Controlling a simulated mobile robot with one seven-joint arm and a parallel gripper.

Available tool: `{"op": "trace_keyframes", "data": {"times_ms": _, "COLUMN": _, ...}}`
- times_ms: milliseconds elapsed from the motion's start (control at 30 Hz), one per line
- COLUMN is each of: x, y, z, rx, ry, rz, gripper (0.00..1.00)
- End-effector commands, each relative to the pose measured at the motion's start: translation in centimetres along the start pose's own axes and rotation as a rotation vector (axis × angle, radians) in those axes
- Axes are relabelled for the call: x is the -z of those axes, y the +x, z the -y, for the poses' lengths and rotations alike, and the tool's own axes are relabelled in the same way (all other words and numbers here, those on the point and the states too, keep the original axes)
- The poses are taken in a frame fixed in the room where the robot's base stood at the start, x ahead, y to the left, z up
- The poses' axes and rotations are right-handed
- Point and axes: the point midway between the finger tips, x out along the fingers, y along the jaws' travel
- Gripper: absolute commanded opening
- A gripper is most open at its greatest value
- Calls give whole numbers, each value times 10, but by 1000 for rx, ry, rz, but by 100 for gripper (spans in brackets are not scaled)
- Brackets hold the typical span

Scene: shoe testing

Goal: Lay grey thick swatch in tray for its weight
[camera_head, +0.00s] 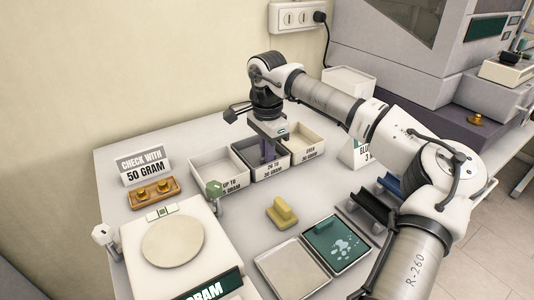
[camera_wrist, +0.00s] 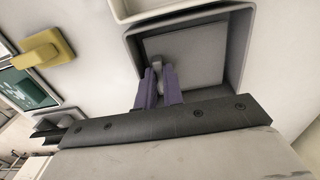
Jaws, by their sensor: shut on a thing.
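The grey thick swatch (camera_wrist: 200,48) is a square plate with a small grey grip on top, seen in the wrist view. My gripper (camera_wrist: 158,78) has purple fingers and is shut on that grip. The swatch is within the walls of the dark grey middle tray (camera_wrist: 236,48), and I cannot tell whether it touches the floor. In the head view my gripper (camera_head: 268,152) points down into this middle tray (camera_head: 270,175), whose label seems to read 26 to 30 gram. The swatch is hidden there.
A pale tray (camera_head: 222,165) labelled up to 25 gram stands left, and another (camera_head: 303,140) labelled over 30 gram stands right. A yellow swatch (camera_head: 282,212) lies on the table. The scale plate (camera_head: 172,242) is empty. Brass weights (camera_head: 154,193) stand at left.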

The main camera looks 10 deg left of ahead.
Motion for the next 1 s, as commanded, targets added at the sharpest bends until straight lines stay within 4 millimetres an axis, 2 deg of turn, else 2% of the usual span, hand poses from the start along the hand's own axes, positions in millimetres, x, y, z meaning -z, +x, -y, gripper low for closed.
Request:
{"op": "trace_keyframes", "data": {"times_ms": 100, "x": 0, "y": 11, "z": 0, "rx": 1, "ry": -1, "rz": 0, "gripper": 0}}
{"op": "trace_keyframes", "data": {"times_ms": 433, "x": 0, "y": 15, "z": 0, "rx": 1, "ry": 0, "rz": 0, "gripper": 0}}
{"op": "trace_keyframes", "data": {"times_ms": 467, "x": 0, "y": 15, "z": 0, "rx": 1, "ry": 0, "rz": 0, "gripper": 10}}
{"op": "trace_keyframes", "data": {"times_ms": 533, "x": 0, "y": 14, "z": 0, "rx": 1, "ry": 0, "rz": 0, "gripper": 18}}
{"op": "trace_keyframes", "data": {"times_ms": 733, "x": 0, "y": 14, "z": 0, "rx": 0, "ry": -1, "rz": 0, "gripper": 18}}
{"op": "trace_keyframes", "data": {"times_ms": 867, "x": 0, "y": 6, "z": 0, "rx": 1, "ry": 0, "rz": -1, "gripper": 18}}
{"op": "trace_keyframes", "data": {"times_ms": 1000, "x": 0, "y": -17, "z": 1, "rx": 3, "ry": 1, "rz": -3, "gripper": 18}}
